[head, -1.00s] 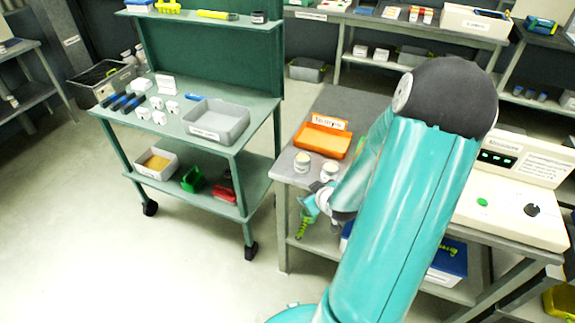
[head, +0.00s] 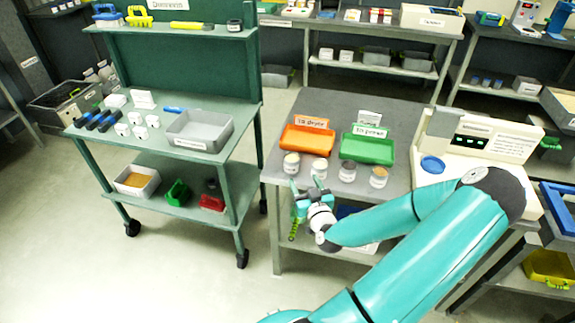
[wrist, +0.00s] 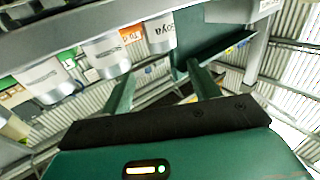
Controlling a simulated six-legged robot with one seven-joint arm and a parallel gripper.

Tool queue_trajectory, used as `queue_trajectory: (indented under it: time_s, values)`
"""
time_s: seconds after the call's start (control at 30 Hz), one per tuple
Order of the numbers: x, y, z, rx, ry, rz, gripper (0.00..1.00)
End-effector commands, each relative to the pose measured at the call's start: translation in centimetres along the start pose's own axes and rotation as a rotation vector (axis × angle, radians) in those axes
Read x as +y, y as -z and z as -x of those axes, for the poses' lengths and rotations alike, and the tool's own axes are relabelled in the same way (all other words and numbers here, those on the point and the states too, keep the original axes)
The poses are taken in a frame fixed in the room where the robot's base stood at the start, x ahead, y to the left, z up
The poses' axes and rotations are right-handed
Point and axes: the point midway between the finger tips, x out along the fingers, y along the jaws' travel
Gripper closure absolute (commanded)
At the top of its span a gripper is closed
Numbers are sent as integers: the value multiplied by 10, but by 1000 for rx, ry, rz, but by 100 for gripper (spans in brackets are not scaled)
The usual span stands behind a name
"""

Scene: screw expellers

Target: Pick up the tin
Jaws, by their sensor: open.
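Several small tins stand in a row near the front edge of the grey table (head: 340,105). From left they are a cream-topped tin (head: 291,163), a second cream-topped one (head: 319,169), a dark-topped tin (head: 347,171) and a tan-topped one (head: 379,177). Which one is meant cannot be told. My gripper (head: 306,184) is open and empty, just in front of the two left tins. In the wrist view its fingers (wrist: 163,85) are apart with nothing between them, and silvery labelled tins (wrist: 105,54) show beyond, at the upper left.
An orange tray (head: 307,139) and a green tray (head: 373,149) sit behind the tins. A white control unit with a blue round lid (head: 432,165) stands to their right. A green trolley (head: 150,165) with a grey bin (head: 198,131) is at left. Open floor lies in front.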

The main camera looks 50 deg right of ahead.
Motion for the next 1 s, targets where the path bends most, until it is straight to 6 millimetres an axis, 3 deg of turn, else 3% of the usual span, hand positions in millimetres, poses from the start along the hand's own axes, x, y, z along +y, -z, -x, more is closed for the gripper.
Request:
queue_trajectory:
  time_s: [0.2, 0.47, 0.7, 1.0]
  values:
    - [0, 0, -41, 1, 3, -1, 39]
    - [-5, -1, -62, -1, 7, -3, 39]
    - [-10, -3, -97, -1, 7, -3, 39]
    - [-10, -3, -105, -2, 7, 0, 39]
